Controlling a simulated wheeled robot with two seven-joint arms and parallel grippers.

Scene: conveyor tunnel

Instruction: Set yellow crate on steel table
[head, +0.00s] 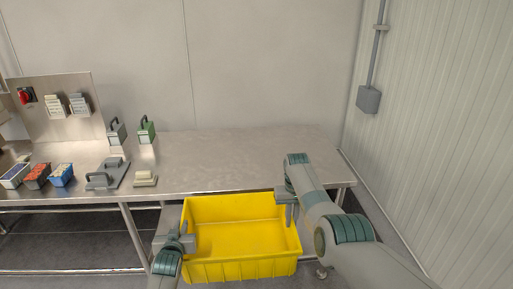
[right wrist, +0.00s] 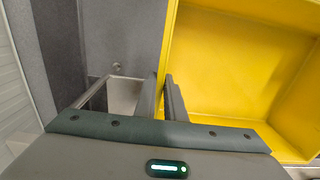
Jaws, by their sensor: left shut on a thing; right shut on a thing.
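The yellow crate (head: 240,268) is empty and held in front of the steel table (head: 230,150), its far rim overlapping the table's front edge in the head view. My left gripper (head: 187,240) is shut on the crate's left wall. My right gripper (head: 291,210) is shut on its right wall. In the right wrist view the crate (right wrist: 240,60) fills the right side, and its wall passes between the fingers of my right gripper (right wrist: 164,95). The crate looks roughly level. Its underside is hidden, and I cannot tell its exact height against the tabletop.
The right half of the tabletop is bare. On the left stand small bins (head: 37,176), a grey tool plate (head: 108,174), a pale block (head: 145,179) and a green-handled block (head: 147,129). A panel with a red knob (head: 26,97) stands behind. A ribbed wall (head: 440,120) closes the right side.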

